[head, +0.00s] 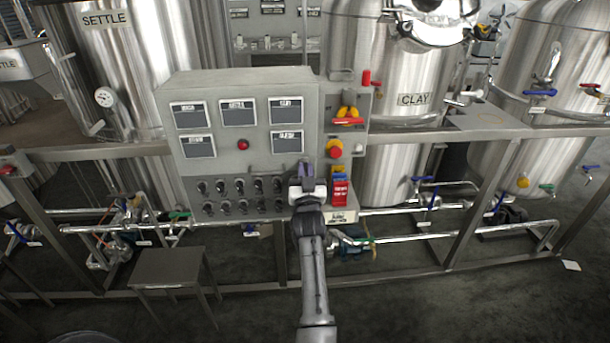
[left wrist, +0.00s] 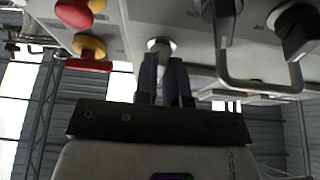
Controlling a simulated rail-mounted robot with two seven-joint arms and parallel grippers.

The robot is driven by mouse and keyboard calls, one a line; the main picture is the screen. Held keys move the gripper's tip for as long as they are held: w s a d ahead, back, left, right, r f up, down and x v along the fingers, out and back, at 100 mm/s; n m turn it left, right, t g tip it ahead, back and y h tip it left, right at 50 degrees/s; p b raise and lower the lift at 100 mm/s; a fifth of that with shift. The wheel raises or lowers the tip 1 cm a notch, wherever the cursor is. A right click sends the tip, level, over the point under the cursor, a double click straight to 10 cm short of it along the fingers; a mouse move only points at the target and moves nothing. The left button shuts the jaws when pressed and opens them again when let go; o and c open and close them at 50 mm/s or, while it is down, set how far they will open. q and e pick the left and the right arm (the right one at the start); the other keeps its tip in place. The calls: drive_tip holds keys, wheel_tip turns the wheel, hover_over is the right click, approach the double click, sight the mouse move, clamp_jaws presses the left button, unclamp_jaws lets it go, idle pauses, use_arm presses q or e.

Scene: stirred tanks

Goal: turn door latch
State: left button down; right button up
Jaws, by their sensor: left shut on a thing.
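The grey control panel box (head: 245,160) stands in the middle of the head view, with screens and rows of black knobs on its front. My left gripper (head: 305,172) is at the lower right of this front. In the left wrist view its two dark fingers (left wrist: 164,66) are shut on a small round metal fitting, the door latch (left wrist: 160,46), on the panel face. In the head view the gripper hides the latch. How far the latch is turned cannot be told. My right gripper is in neither view.
A red and yellow stop button (head: 335,148) sits right of my gripper and also shows in the left wrist view (left wrist: 82,12). A metal loop handle (left wrist: 258,84) is close on the other side. Steel tanks, pipes and a frame rail surround the box; a small table (head: 168,266) stands lower left.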

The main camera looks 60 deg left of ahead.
use_arm(q)
drive_tip(key=shift+n, duration=0.6)
drive_tip(key=c, duration=1.2)
unclamp_jaws()
drive_tip(key=shift+r+g, duration=0.1)
drive_tip(key=shift+g, duration=0.3)
wheel_tip(320, 180, up, 5)
drive_tip(key=shift+d+f+p, duration=0.1)
drive_tip(key=shift+f+p, duration=0.05)
drive_tip(key=shift+p, duration=0.65)
drive_tip(key=w+d+r+b, duration=0.3)
drive_tip(key=d+r+b, duration=0.3)
drive_tip(key=d+b, duration=0.4)
drive_tip(key=shift+w+d+b, duration=0.3)
drive_tip(key=shift+d+b, duration=0.1)
drive_tip(key=shift+b, duration=0.3)
